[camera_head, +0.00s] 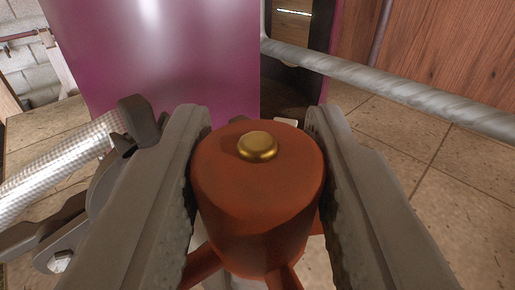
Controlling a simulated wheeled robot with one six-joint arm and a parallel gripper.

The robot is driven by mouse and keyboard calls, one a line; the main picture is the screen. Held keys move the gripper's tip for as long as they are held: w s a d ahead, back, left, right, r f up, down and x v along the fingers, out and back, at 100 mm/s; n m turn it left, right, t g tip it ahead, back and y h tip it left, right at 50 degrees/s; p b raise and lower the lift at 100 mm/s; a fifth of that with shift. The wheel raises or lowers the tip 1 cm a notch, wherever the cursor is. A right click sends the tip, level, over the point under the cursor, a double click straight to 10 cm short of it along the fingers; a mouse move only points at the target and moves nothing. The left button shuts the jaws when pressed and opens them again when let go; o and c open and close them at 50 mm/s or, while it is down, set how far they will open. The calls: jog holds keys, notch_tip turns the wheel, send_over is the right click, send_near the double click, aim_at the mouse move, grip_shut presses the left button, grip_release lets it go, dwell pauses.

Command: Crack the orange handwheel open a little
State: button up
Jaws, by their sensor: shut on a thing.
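The orange handwheel (257,205) is in the lower middle of the head camera view. Its round hub has a brass cap (258,146) on its end, and spokes show below it. Its rim is mostly out of sight. My gripper (258,165) has one grey finger on each side of the hub and is shut on it. The lower part of the hub and what it is mounted on are largely hidden.
A large magenta vessel (160,50) stands close behind the handwheel. A ribbed grey pipe (400,88) crosses at upper right. A braided silver hose (62,170) with dark fittings lies at left. Wooden panels (455,50) and tiled floor (440,190) show at right.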

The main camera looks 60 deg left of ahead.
jog(key=shift+n+g+y, duration=0.9)
jog(key=shift+n+g, duration=0.9)
jog(key=shift+g, duration=1.2)
jog(key=o, duration=1)
jog(key=shift+c, duration=0.2)
jog(key=shift+d, duration=0.15)
jog(key=s+d, duration=0.2)
jog(key=d, duration=0.9)
jog(key=shift+d, duration=0.3)
